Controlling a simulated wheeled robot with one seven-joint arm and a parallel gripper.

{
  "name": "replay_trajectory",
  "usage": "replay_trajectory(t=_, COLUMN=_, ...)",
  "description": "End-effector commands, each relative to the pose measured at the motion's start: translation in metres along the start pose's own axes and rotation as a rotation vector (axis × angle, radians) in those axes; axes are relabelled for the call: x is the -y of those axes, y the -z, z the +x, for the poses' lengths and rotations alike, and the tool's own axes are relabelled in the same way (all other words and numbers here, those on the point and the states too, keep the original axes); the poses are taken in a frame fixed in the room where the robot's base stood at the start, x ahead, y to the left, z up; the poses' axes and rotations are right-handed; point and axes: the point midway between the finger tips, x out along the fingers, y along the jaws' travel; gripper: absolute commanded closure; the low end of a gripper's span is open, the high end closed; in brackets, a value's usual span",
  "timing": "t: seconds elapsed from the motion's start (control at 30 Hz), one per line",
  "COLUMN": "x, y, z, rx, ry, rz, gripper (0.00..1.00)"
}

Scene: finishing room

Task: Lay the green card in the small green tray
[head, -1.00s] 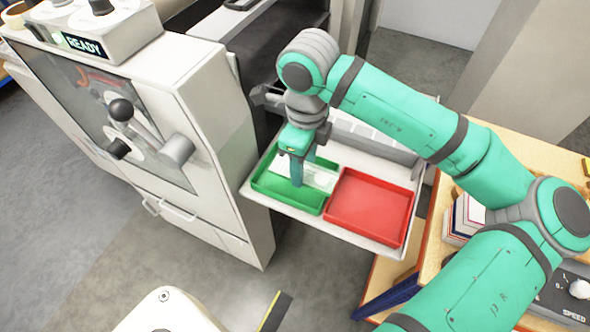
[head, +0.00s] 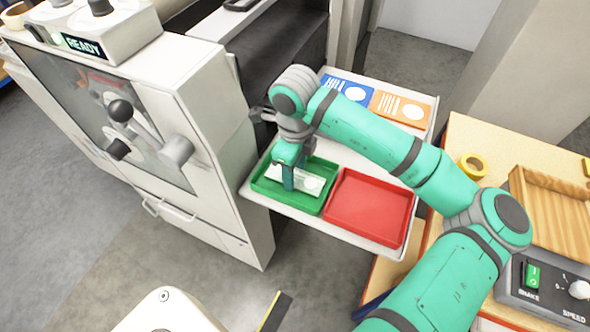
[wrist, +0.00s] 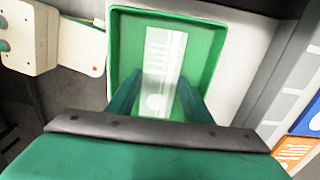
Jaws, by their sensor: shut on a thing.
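My gripper (head: 289,187) points down over the small green tray (head: 289,206) and is shut on the green card (head: 312,183). The card looks pale, with white lines and a white circle. In the wrist view the card (wrist: 163,60) lies lengthwise between my two fingers (wrist: 158,97), inside the outline of the tray (wrist: 126,45). Its near part is between the fingers. I cannot tell whether the card touches the tray floor.
A red tray (head: 368,207) stands right beside the green one on a white shelf. A blue card (head: 347,89) and an orange card (head: 402,107) lie at its back. The grey machine (head: 215,130) is close on the left. A wooden bench (head: 485,145) is right.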

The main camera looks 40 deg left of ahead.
Motion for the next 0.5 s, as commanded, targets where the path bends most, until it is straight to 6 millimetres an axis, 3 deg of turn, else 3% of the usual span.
replay_trajectory(t=0.17, x=-0.0001, y=0.0001, z=0.003, rx=0.0, ry=0.0, rz=0.0, gripper=0.75)
replay_trajectory(t=0.2, x=0.0, y=0.0, z=0.0026, rx=0.0, ry=0.0, rz=0.0, gripper=0.44)
replay_trajectory(t=0.23, x=-0.0001, y=0.0, z=0.0025, rx=0.0, ry=0.0, rz=0.0, gripper=0.37)
replay_trajectory(t=0.5, x=-0.0001, y=0.0, z=0.0023, rx=0.0, ry=0.0, rz=0.0, gripper=0.35)
